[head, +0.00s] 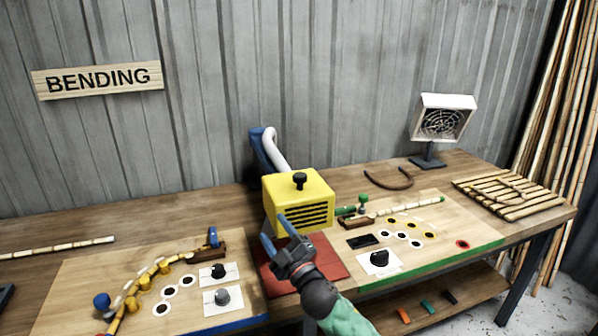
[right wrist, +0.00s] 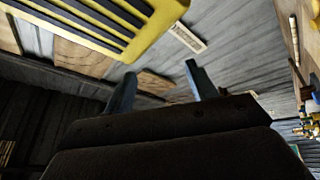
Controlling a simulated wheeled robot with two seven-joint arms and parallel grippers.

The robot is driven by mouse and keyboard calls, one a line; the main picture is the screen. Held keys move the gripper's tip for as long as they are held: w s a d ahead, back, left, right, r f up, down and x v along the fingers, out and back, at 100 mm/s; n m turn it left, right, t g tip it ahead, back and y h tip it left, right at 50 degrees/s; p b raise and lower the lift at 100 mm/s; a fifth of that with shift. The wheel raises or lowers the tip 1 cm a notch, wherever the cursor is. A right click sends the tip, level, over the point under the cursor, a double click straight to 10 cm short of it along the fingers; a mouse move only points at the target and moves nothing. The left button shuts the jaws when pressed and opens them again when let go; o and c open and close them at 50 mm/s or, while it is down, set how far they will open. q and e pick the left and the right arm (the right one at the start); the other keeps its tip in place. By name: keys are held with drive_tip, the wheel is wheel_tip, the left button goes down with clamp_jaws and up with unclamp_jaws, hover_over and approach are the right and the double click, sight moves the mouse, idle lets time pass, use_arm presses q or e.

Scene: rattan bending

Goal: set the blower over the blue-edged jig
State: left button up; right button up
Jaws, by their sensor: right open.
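The blower is a yellow box (head: 297,200) with black slots and a black top knob. A pale hose (head: 270,148) rises behind it beside a blue support. It stands between the two jigs, over the red pad. The blue-edged jig (head: 130,270) is the board at the left; a curved cane runs among its yellow pegs. My right gripper (head: 277,234) is open and empty, its blue fingers close to the blower's front lower left; contact cannot be told. The right wrist view shows the open fingers (right wrist: 160,72) below the slotted yellow blower (right wrist: 85,25). My left gripper is out of view.
A green-edged jig (head: 440,252) with a cane and black knob lies to the right. The red pad (head: 328,262) is partly hidden by my arm. A fan (head: 442,122) and a cane rack (head: 510,195) stand farther right. Two knobs sit on the blue-edged jig's right side.

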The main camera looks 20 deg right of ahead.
drive_tip(key=a+r+n+g+y, duration=0.4)
drive_tip(key=a+r+n+y, duration=0.1)
drive_tip(key=r+n+y, duration=0.5)
wheel_tip(320, 180, up, 8)
drive_tip(key=n+g+h, duration=1.4)
drive_tip(key=n, duration=0.6)
hover_over(300, 175)
drive_tip(key=s+d, duration=0.2)
drive_tip(key=d, duration=0.1)
drive_tip(key=p+x, duration=0.2)
drive_tip(key=x, duration=0.3)
drive_tip(key=shift+a+f, duration=0.25)
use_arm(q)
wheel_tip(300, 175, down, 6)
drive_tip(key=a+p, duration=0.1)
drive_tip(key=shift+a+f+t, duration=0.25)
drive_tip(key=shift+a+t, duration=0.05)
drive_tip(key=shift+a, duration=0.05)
use_arm(e)
drive_tip(key=shift+x, duration=1.05)
